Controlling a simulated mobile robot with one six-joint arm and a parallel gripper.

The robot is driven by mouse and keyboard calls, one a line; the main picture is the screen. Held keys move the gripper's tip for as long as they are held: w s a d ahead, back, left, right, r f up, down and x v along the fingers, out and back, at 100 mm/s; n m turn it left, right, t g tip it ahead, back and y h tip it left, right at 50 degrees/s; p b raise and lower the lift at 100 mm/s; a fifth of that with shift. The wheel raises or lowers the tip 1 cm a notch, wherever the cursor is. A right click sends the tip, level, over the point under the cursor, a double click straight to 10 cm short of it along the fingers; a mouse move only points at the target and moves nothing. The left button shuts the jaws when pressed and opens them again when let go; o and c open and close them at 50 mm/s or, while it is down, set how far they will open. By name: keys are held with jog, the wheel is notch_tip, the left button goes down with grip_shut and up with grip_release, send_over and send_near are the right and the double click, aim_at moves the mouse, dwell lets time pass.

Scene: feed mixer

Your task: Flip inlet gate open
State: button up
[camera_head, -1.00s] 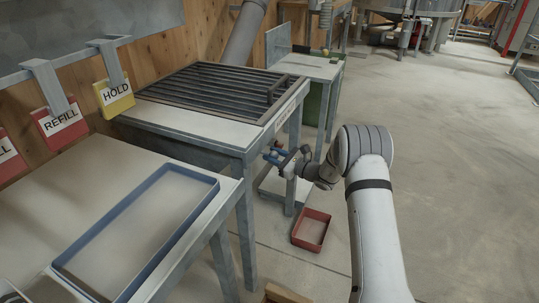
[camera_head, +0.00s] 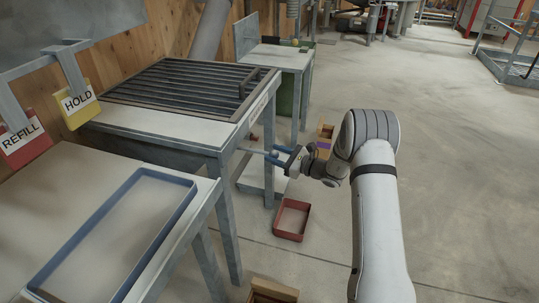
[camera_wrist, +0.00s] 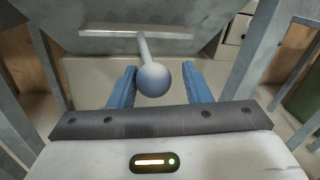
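A grey ball knob (camera_wrist: 154,79) on a short rod (camera_wrist: 143,46) hangs from a pale metal plate (camera_wrist: 135,31) in the wrist view. It appears between the two blue fingers of my gripper (camera_wrist: 159,72), with a gap on each side. In the head view my gripper (camera_head: 273,155) is beside the right side of the grated table (camera_head: 165,122), below its top, and a thin rod (camera_head: 252,151) reaches toward it. The fingers are apart and hold nothing. I cannot tell for sure whether the knob belongs to the inlet gate.
A red tray (camera_head: 291,221) lies on the floor below my gripper. A blue-rimmed tray (camera_head: 178,178) sits on the near table, with a HOLD sign (camera_head: 79,105) and a REFILL sign (camera_head: 22,143) behind.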

jog(key=shift+o, duration=1.2)
jog(key=shift+a, duration=0.1)
jog(key=p+v, duration=0.2)
jog(key=v, duration=0.5)
jog(key=shift+s+d, duration=0.2)
jog(key=shift+d, duration=0.15)
